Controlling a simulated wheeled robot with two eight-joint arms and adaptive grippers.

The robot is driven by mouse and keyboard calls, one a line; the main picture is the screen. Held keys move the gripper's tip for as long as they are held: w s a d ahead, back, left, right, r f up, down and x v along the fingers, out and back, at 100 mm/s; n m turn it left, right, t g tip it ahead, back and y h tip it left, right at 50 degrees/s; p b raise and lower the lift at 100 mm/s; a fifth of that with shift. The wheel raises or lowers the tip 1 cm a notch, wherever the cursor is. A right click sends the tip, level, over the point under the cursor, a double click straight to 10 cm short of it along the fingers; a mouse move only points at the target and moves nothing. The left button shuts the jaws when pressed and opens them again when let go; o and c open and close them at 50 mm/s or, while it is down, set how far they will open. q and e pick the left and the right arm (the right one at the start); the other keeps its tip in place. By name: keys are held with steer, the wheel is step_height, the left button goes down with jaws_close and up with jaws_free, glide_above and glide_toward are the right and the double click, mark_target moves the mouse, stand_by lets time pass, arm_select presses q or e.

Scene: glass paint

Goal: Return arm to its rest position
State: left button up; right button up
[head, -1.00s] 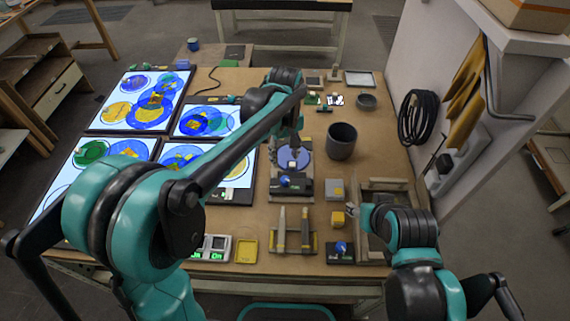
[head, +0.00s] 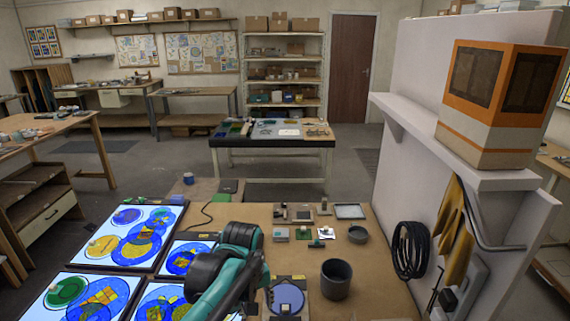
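Part of my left arm (head: 237,262) rises from the bottom edge in the head view, over the near middle of the work table (head: 392,290). Its teal and black links bend at a dark joint. The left gripper does not show; it is below the frame or hidden behind the arm. My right arm and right gripper are out of view. A round blue-grey disc (head: 286,298) on a dark fixture lies just right of the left arm. Lit panels with blue, yellow and green round pieces (head: 128,236) lie to the left of the arm.
A dark cup (head: 336,280) and a small grey bowl (head: 358,234) stand right of the arm. A white wall with a shelf, an orange-and-white box (head: 500,105) and a coiled black hose (head: 410,250) borders the right side. A second table (head: 270,145) stands behind.

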arm_select(q)
steer(key=s+a+f+m+t+b, duration=0.1)
steer(key=s+a+f+m+t, duration=0.1)
steer(key=s+a, duration=0.3)
steer(key=s+a+f+m+t+b, duration=0.1)
steer(key=s+a+f+m+t, duration=0.1)
steer(key=s+a, duration=0.3)
steer(key=s+t, duration=0.1)
steer(key=s, duration=0.2)
steer(key=shift+s+a+m, duration=0.25)
steer(key=shift+s+m, duration=0.05)
steer(key=shift+d+f, duration=0.1)
steer(key=shift+f, duration=0.05)
stand_by(0.3)
